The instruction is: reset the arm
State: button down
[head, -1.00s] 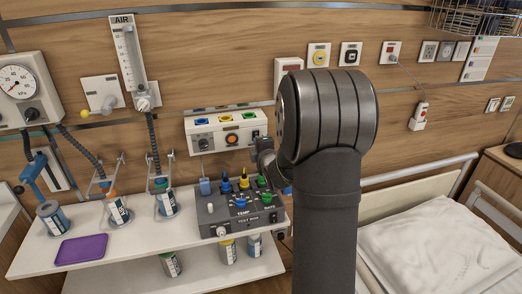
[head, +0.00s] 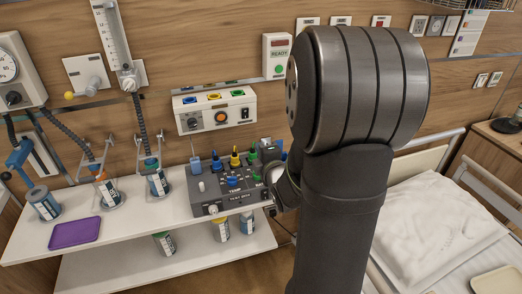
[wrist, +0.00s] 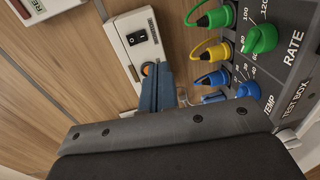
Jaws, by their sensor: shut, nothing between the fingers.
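In the wrist view my gripper (wrist: 157,68) has its two blue-grey fingers shut together with nothing between them. They overlap part of the white wall panel (wrist: 138,38) behind and point past the edge of the test box. In the head view my arm covers most of the gripper, so its fingers cannot be made out there. The grey test box (head: 228,190) with blue, yellow and green plugs stands on the white shelf, just left of my wrist. Its knobs and plugs show at the right of the wrist view. I cannot tell the exact gap to the fingers.
The upper shelf (head: 130,228) also holds a purple tray (head: 75,232) and canisters under tubes. Several bottles stand on the lower shelf. The wall panel (head: 214,107) and READY box (head: 277,55) are behind. A bed with a pillow (head: 435,225) is at right.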

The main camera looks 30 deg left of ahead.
jog(key=w+a+r, duration=0.2)
jog(key=w+a, duration=0.5)
jog(key=v, duration=0.6)
jog(key=shift+r, duration=0.2)
dwell(0.4)
